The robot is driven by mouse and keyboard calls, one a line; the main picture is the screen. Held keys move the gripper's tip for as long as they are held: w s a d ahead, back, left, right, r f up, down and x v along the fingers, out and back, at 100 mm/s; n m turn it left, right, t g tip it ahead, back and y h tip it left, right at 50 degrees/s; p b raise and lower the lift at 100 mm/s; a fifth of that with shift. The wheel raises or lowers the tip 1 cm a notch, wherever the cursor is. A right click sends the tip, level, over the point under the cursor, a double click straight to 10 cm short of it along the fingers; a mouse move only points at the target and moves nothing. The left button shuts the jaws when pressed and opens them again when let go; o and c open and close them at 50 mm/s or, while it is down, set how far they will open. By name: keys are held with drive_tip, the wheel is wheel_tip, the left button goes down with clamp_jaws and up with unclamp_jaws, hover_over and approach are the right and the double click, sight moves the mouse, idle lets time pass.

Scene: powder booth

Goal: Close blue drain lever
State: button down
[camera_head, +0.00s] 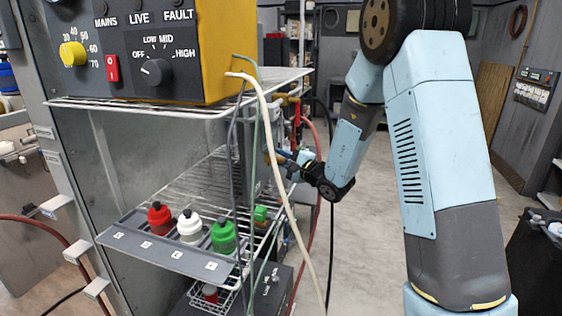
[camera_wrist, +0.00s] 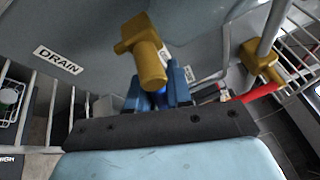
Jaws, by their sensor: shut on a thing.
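The blue drain lever (camera_wrist: 160,97) is mostly hidden between the blue fingers of my gripper (camera_wrist: 158,92) in the wrist view. My gripper is shut on it, just below a brass valve body (camera_wrist: 146,52). A white DRAIN label (camera_wrist: 58,60) is on the grey panel to the left of the valve. In the head view my gripper (camera_head: 290,157) reaches in from the right to the valve beside the rack. The lever's exact angle is hard to tell there.
A second brass valve (camera_wrist: 262,62) with a red lever (camera_wrist: 262,92) is close on the right. Hanging hoses (camera_head: 272,150) cross in front of the rack. Red, white and green bottles (camera_head: 223,237) stand on a grey shelf strip (camera_head: 170,258). Open floor lies behind my arm.

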drive_tip(key=shift+s+r+n+y, duration=0.15)
drive_tip(key=shift+n+y, duration=0.15)
drive_tip(key=shift+n, duration=0.45)
drive_tip(key=shift+r+n+y, duration=0.1)
drive_tip(key=shift+n+y, duration=0.2)
drive_tip(key=shift+n, duration=0.45)
drive_tip(key=shift+a, duration=0.1)
drive_tip(key=c, duration=1.1)
unclamp_jaws()
drive_tip(key=shift+r, duration=0.15)
drive_tip(key=v, duration=1.4)
drive_tip(key=shift+f, duration=0.25)
drive_tip(key=shift+a+r, duration=0.1)
drive_tip(key=shift+a, duration=0.05)
